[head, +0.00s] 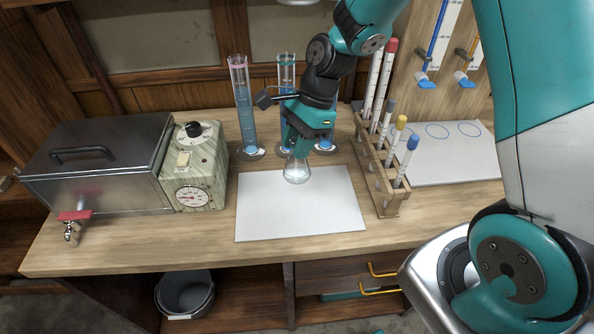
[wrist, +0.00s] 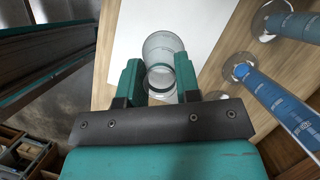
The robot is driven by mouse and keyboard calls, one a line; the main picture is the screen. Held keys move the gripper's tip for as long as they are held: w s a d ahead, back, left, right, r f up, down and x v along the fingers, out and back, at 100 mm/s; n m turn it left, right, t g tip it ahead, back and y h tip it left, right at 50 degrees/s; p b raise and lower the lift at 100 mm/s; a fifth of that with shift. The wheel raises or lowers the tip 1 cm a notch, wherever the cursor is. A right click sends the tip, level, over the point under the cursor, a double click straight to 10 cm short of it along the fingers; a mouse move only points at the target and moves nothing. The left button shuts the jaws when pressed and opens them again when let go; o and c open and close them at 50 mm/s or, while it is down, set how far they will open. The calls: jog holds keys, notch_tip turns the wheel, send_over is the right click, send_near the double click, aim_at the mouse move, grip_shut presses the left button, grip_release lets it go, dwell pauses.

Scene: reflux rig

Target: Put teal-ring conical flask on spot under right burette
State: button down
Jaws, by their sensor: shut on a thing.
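A clear conical flask (head: 296,173) is upright at the back of the white sheet (head: 265,222). My gripper (head: 299,150) is shut on its neck from above. I cannot tell whether its base touches the sheet. At the right, blue circle outlines mark spots on a white board (head: 450,170). The right burette (head: 477,52) has a blue tap (head: 464,79) above the right-hand spot (head: 470,129).
A wooden rack (head: 390,207) with several capped tubes stands between the sheet and the board. Measuring cylinders (head: 244,110) stand behind my gripper. A metal bath (head: 100,165) with a dial unit (head: 200,165) is at the left. The front of the sheet is clear.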

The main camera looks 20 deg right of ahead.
aim_at(297, 173)
notch_tip(297, 173, down, 9)
jog(key=shift+r+p, duration=0.15)
jog(key=shift+p, duration=0.25)
jog(key=c, duration=0.8)
grip_release()
